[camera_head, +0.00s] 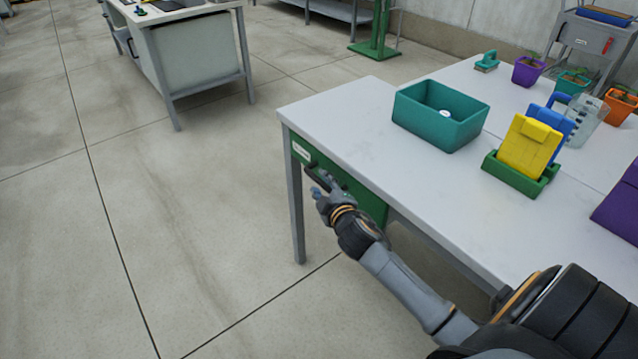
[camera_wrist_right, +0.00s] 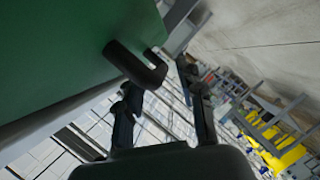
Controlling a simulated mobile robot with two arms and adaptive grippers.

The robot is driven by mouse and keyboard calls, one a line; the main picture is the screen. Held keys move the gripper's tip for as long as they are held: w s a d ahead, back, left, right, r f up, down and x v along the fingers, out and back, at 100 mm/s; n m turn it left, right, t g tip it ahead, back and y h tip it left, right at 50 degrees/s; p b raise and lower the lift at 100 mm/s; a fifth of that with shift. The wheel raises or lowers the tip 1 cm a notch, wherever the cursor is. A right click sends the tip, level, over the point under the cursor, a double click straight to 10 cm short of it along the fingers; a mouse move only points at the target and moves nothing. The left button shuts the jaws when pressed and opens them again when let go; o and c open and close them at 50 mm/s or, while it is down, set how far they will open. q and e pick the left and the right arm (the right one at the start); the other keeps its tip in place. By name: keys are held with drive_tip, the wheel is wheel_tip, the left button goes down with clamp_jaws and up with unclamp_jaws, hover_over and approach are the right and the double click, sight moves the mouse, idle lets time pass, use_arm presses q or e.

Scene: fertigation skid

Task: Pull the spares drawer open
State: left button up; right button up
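The green drawer (camera_head: 372,205) sits under the near edge of the white table, its front about flush with the frame. A white label (camera_head: 301,151) is at its left end. A dark bar handle (camera_wrist_right: 135,64) stands out from the green front (camera_wrist_right: 70,50) in the right wrist view. My right gripper (camera_head: 324,188) is at the handle, partly covering it in the head view. In the right wrist view its two fingers (camera_wrist_right: 163,100) are apart, with the handle's end just ahead of and between them; contact cannot be told. My left gripper is not in view.
On the table (camera_head: 340,110) stand a teal bin (camera_head: 440,128), a green holder (camera_head: 520,178) with a yellow piece (camera_head: 530,146), a clear jug (camera_head: 584,118) and potted plants. The floor (camera_head: 190,220) before the drawer is clear. Another bench (camera_head: 200,50) stands behind.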

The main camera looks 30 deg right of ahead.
drive_tip(key=shift+x, duration=1.1)
clamp_jaws()
drive_tip(key=shift+a, duration=0.1)
